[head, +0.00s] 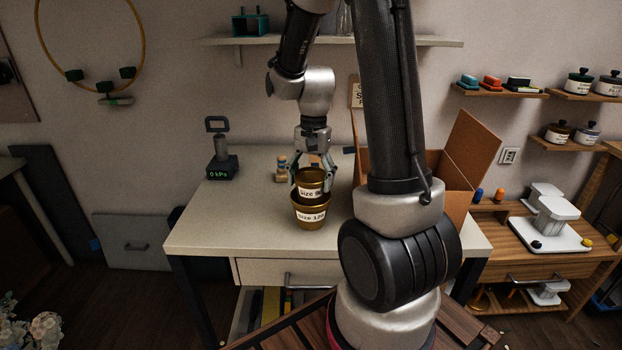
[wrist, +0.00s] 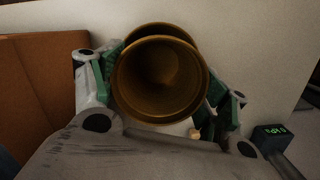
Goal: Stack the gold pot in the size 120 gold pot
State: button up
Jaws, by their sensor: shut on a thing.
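The smaller gold pot (head: 310,180), its label partly reading "Size", is upright in my gripper (head: 313,172). The larger gold pot (head: 311,216), labelled size 120, stands on the table right below it. In the head view the smaller pot's lower part meets or overlaps the larger pot's rim; I cannot tell how far it is inside. In the wrist view my gripper (wrist: 160,90) has its fingers on both sides of the smaller pot (wrist: 160,78), whose empty inside faces the camera. Part of the larger pot's rim (wrist: 160,31) shows behind it.
The pale table (head: 235,225) is clear at the front left. A pressure gauge device (head: 221,160) stands at the back left. Small wooden-coloured items (head: 281,170) are just left of the pots. An open cardboard box (head: 456,180) is at the right, partly behind my arm.

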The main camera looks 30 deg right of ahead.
jog(key=shift+f, duration=0.25)
jog(key=shift+f, duration=0.35)
jog(key=o, duration=1.1)
notch_tip(320, 180, up, 12)
jog(key=d+r, duration=0.1)
jog(key=s+a+r+n+t, duration=0.1)
jog(key=s+r+n, duration=0.1)
jog(key=s, duration=0.3)
jog(key=s+a+r+n+t, duration=0.1)
jog(key=s+n+t, duration=0.1)
jog(key=s+n, duration=0.3)
jog(key=s+a+r+n+t+h, duration=0.1)
jog(key=s+a+r+n+t, duration=0.1)
jog(key=s, duration=0.4)
jog(key=shift+s+a+r+n, duration=0.1)
jog(key=shift+s+r+n, duration=0.2)
jog(key=shift+n, duration=0.4)
